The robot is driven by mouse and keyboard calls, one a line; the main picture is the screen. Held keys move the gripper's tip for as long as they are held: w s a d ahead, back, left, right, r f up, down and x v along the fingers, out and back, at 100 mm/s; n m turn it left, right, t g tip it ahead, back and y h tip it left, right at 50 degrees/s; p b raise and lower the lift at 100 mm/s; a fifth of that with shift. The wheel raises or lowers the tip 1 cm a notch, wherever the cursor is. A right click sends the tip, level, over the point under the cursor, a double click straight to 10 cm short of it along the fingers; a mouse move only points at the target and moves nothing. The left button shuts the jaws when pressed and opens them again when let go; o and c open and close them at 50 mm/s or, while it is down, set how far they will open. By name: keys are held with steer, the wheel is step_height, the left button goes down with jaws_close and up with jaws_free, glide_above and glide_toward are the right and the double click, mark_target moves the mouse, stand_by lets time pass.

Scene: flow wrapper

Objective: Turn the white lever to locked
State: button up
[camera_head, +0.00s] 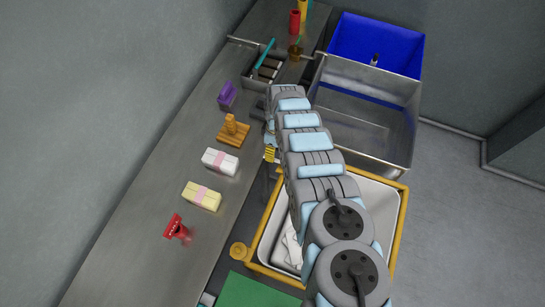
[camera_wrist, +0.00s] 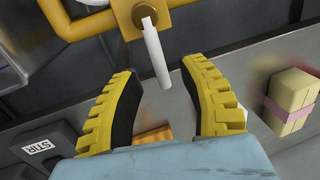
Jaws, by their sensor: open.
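The white lever (camera_wrist: 154,52) hangs from a yellow mount (camera_wrist: 128,18) with a round brass hub at the top of the wrist view. It points down and slightly right in that picture. My gripper (camera_wrist: 160,68) is open, its yellow and black fingers on either side of the lever's lower end. Both fingers look apart from the lever, with a gap on each side. In the head view my gripper (camera_head: 270,150) is partly hidden by my arm, at the counter's edge. I cannot make out the lever there. No locked mark is readable.
On the steel counter (camera_head: 150,190) stand a yellow packet (camera_head: 202,196), a white packet (camera_head: 220,161), a wooden piece (camera_head: 233,131) and a red item (camera_head: 177,228). A yellow-railed white tub (camera_head: 379,207) lies under my arm. A dark block labelled STIR (camera_wrist: 42,148) is lower left in the wrist view.

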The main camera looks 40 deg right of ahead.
steer(key=shift+s+a+f+b, duration=0.15)
steer(key=shift+f+b, duration=0.2)
steer(key=shift+f, duration=0.5)
steer(key=shift+w+a+f+b, duration=0.1)
steer(key=shift+f+b, duration=0.25)
steer(key=shift+f, duration=0.45)
jaws_close()
